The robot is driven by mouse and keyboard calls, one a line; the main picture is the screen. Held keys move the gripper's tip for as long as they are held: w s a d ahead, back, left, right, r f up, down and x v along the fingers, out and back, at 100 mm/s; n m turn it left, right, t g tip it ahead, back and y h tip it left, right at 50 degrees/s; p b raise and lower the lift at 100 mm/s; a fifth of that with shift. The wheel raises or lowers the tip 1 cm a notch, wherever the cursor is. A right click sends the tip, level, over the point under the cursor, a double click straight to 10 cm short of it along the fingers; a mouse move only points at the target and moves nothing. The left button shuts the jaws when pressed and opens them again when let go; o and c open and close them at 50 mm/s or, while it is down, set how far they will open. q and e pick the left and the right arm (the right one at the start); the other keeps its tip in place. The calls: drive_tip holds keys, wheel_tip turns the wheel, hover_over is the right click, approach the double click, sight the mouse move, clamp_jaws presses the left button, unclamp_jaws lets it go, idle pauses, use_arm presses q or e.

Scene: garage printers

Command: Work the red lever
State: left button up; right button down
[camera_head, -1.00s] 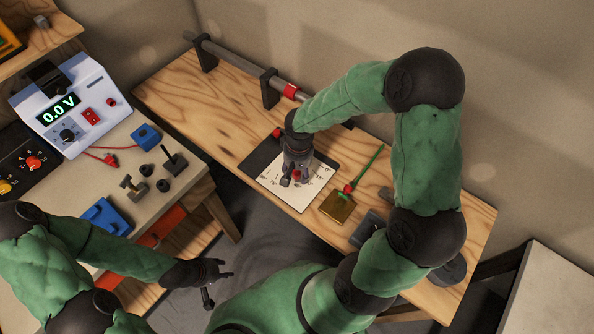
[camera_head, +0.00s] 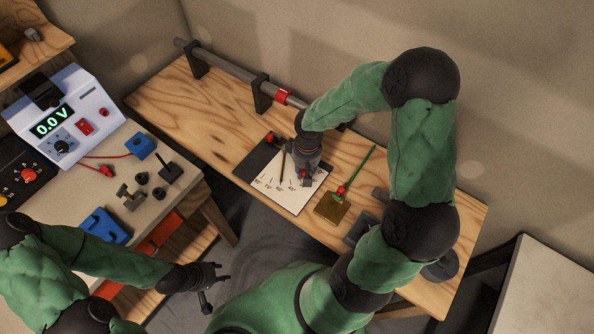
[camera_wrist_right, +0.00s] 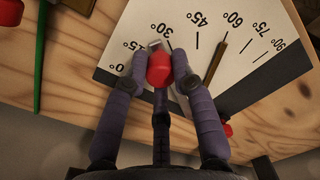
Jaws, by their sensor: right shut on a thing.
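The red lever's knob (camera_wrist_right: 160,70) shows between the fingers of my right gripper (camera_wrist_right: 163,75) in the wrist view, with a small metal tip beyond it near the 15° and 30° marks. In the head view my right gripper (camera_head: 306,178) is over the card's right part, shut on the red knob. A thin brown rod (camera_wrist_right: 216,62) lies over the card near 60°. My left gripper (camera_head: 210,279) is open and empty, in front of the benches.
A brass block (camera_head: 331,208) with a green rod (camera_head: 358,171) stands right of the card. A grey rail (camera_head: 230,71) runs along the back. A meter (camera_head: 62,115) and small parts stand on the left bench. Open floor lies between the benches.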

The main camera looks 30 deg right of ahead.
drive_tip(key=shift+d+n, duration=0.6)
drive_tip(key=shift+d, duration=0.2)
drive_tip(key=c, duration=1)
unclamp_jaws()
wheel_tip(320, 180, up, 12)
drive_tip(key=shift+d+r, duration=0.1)
drive_tip(key=shift+d, duration=0.05)
